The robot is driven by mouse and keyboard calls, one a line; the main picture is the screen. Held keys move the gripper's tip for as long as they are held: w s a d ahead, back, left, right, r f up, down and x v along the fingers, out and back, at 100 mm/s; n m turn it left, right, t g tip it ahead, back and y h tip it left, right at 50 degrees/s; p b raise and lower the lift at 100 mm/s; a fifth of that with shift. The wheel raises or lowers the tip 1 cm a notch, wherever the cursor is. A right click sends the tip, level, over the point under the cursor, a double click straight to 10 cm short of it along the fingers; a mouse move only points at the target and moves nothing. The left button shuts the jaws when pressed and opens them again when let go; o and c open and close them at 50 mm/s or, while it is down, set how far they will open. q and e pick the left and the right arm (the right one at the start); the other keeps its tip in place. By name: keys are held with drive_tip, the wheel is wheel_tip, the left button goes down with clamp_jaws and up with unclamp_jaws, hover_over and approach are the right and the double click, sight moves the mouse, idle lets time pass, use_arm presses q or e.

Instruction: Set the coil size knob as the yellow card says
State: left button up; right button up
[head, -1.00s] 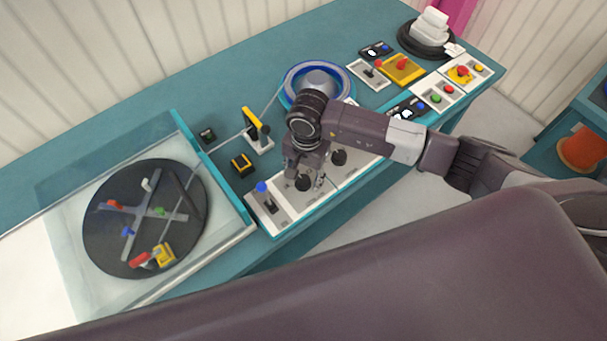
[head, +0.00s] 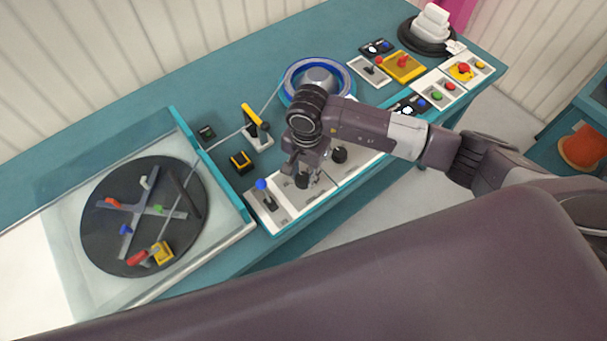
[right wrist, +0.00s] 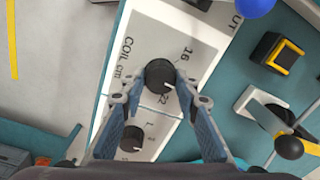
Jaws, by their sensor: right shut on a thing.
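The coil size knob (right wrist: 160,76) is black and round on a white panel marked "COIL cm", with "16" and "22" printed beside it. Its white pointer mark is on the lower right side, near "22". My right gripper (right wrist: 161,92) is shut on this knob, one finger on each side. In the head view the knob (head: 302,181) shows below my right gripper (head: 305,172), which reaches down onto the panel. I cannot make out a readable yellow card in either view. My left gripper is not in view.
A second black knob (right wrist: 132,139) is close by on the panel. A blue-tipped lever (head: 262,185) is left of the coil knob. A black-and-yellow block (head: 241,161) and a yellow-topped post (head: 252,115) stand behind. A dark turntable (head: 100,235) is at left.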

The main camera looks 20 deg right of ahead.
sight(304, 180)
drive_tip(key=m+b, duration=0.5)
drive_tip(key=m, duration=0.1)
drive_tip(key=shift+f, duration=0.2)
drive_tip(key=m+b, duration=0.3)
drive_tip(key=m, duration=0.1)
drive_tip(key=shift+r+m, duration=0.15)
drive_tip(key=shift+m, duration=0.15)
idle(0.3)
drive_tip(key=o, duration=1.2)
drive_tip(key=shift+s, duration=0.1)
drive_tip(key=shift+c, duration=0.2)
wheel_tip(304, 180, up, 12)
drive_tip(key=shift+s, duration=0.2)
drive_tip(key=shift+s+a, duration=0.1)
